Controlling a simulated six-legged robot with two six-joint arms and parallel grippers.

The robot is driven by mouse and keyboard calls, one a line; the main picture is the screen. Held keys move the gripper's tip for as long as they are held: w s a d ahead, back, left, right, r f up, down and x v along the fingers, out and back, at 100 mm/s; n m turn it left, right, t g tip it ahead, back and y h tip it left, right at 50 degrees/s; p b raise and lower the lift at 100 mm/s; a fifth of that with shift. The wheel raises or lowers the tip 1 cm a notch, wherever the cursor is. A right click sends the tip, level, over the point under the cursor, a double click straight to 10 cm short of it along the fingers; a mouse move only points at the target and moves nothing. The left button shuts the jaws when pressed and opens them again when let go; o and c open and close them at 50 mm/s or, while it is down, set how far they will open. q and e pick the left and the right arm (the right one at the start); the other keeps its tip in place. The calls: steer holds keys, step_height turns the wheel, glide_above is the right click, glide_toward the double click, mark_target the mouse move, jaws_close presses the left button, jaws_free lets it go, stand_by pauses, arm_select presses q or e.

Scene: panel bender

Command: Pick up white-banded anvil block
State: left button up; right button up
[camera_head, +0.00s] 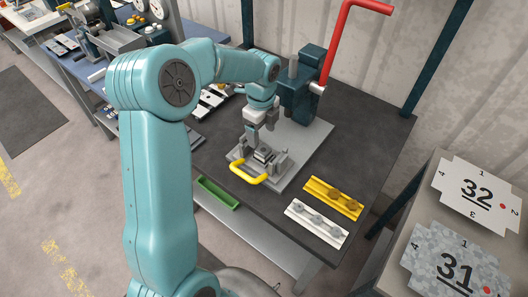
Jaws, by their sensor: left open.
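My left gripper (261,132) points down above a grey fixture (277,167) with a yellow handle (248,174). Its two fingers are apart, with nothing seen between them. A small dark grey block (263,155) sits in the fixture just below the fingertips, with a small gap showing. I cannot make out a white band on it. Which piece is the white-banded anvil block is too small to tell. My right gripper is not in view.
A teal press (297,100) with a red lever (343,35) stands behind the fixture on the dark bench (372,136). A green tray (217,194) lies at the bench's front edge. The bench's right part is clear.

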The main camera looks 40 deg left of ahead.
mark_target(263, 150)
arm_select(q)
steer(key=shift+s+d+f, duration=0.2)
steer(key=shift+d+f, duration=0.05)
steer(key=shift+f, duration=0.35)
steer(key=shift+d+f, duration=0.1)
steer(key=shift+f, duration=0.3)
steer(key=f+p, duration=0.2)
steer(key=f, duration=0.3)
steer(key=shift+w+f, duration=0.1)
steer(key=shift+w, duration=0.1)
steer(key=shift+w+f, duration=0.1)
steer(key=shift+f, duration=0.2)
steer(key=shift+w+a+f, duration=0.1)
steer(key=shift+a+f, duration=0.05)
steer(key=shift+a, duration=0.1)
steer(key=shift+d, duration=0.1)
steer(key=c, duration=1.3)
jaws_close()
